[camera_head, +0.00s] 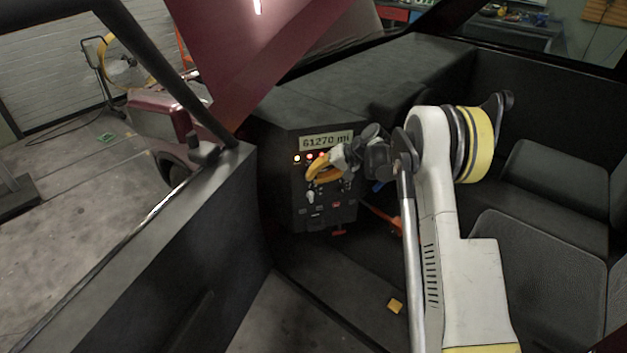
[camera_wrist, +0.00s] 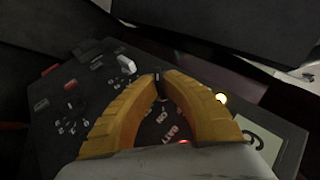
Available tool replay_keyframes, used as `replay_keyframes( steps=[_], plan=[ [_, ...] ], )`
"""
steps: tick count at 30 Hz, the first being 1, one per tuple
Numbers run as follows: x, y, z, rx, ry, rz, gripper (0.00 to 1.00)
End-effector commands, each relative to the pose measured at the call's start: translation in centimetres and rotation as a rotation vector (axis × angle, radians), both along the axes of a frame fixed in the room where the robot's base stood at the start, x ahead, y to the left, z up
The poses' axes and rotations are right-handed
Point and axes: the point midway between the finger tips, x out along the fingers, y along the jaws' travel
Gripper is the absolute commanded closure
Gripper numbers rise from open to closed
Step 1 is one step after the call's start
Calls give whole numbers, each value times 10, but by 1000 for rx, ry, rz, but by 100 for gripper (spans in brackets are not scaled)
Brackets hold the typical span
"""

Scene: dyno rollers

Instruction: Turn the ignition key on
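My gripper (camera_head: 318,171) has yellow fingers and is at the upper part of the dark control panel (camera_head: 322,215). In the wrist view its fingertips (camera_wrist: 159,76) are brought almost together around a small dark piece, which looks like the ignition key (camera_wrist: 158,84). The key is mostly hidden by the fingers, and in the head view I cannot make it out. White lettering, including "ON" and "BATT", shows on the panel between the fingers. I cannot read the key's angle clearly.
A lit display (camera_head: 326,141) reads 61270 mi, with lit indicator lamps below it. A pale knob (camera_wrist: 126,64) stands out from the panel near the fingers. The open door (camera_head: 200,255) is at left and the seats (camera_head: 545,255) are at right. A yellow piece (camera_head: 395,306) lies on the floor.

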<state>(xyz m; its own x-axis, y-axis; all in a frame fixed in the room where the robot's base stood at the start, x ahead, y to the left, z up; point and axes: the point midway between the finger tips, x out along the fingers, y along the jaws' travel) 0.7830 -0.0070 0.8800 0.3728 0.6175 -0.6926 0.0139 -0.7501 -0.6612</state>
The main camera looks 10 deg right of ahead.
Motion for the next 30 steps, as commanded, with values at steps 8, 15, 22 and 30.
replay_keyframes(
  steps=[8,15,22,30],
  plan=[
    [0,-1,-1,59,2,0,100],
    [0,0,-1,63,3,1,100],
    [0,0,-1,63,3,1,72],
    [0,0,-1,63,2,0,70]
  ],
)
